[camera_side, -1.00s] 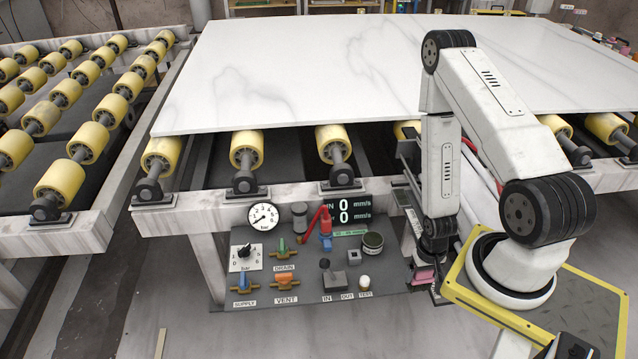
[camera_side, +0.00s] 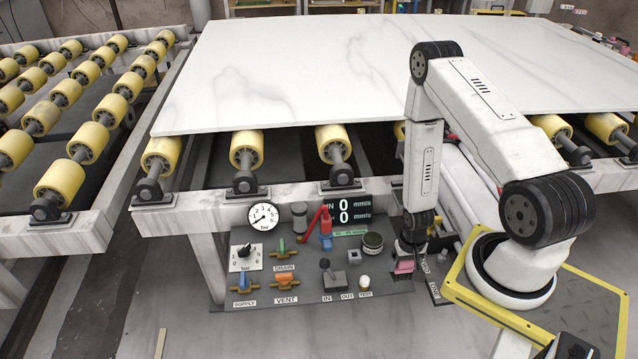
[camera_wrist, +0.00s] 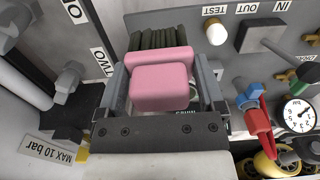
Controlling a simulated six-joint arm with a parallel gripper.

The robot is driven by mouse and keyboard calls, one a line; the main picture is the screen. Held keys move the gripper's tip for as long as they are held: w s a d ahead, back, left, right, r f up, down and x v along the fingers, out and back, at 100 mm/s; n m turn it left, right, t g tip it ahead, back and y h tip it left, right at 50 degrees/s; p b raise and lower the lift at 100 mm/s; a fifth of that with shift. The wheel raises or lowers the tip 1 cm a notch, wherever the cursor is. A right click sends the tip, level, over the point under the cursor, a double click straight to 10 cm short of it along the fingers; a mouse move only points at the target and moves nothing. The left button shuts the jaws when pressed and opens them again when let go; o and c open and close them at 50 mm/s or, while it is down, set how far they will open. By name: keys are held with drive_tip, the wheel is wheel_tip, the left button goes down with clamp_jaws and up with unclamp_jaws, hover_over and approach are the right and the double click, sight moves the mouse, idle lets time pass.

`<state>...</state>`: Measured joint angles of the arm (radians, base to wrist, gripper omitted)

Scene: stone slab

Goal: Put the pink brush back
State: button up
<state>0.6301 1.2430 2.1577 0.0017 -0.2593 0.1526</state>
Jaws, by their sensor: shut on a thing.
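The pink brush (camera_wrist: 160,88) is between the two fingers of my gripper (camera_wrist: 163,98) in the wrist view. Its pink block faces the camera and its dark green bristles point away. My gripper is shut on the block. In the side view, my gripper (camera_side: 408,252) hangs down at the right end of the grey control panel, with the pink brush (camera_side: 404,267) at its tip. I cannot tell whether the brush touches anything.
The grey control panel (camera_side: 300,292) carries valves, a gauge (camera_side: 262,216), a lever (camera_side: 325,265) and buttons beside my gripper. The white slab (camera_side: 300,75) lies on yellow rollers above. A MAX 10 bar label (camera_wrist: 45,149) shows in the wrist view's lower left.

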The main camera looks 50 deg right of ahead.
drive_tip(key=w+f, duration=0.1)
drive_tip(key=f, duration=0.1)
drive_tip(key=w+d+f, duration=0.1)
drive_tip(key=w+f, duration=0.1)
drive_tip(key=w+d+f, duration=0.1)
drive_tip(key=w+f, duration=0.1)
drive_tip(key=shift+w+d, duration=0.2)
drive_tip(key=shift+d, duration=0.05)
drive_tip(key=shift+w+f, duration=0.1)
drive_tip(key=shift+w+d+f, duration=0.1)
drive_tip(key=shift+f, duration=1.65)
drive_tip(key=shift+f, duration=0.15)
drive_tip(key=o, duration=0.9)
drive_tip(key=shift+r, duration=6.2)
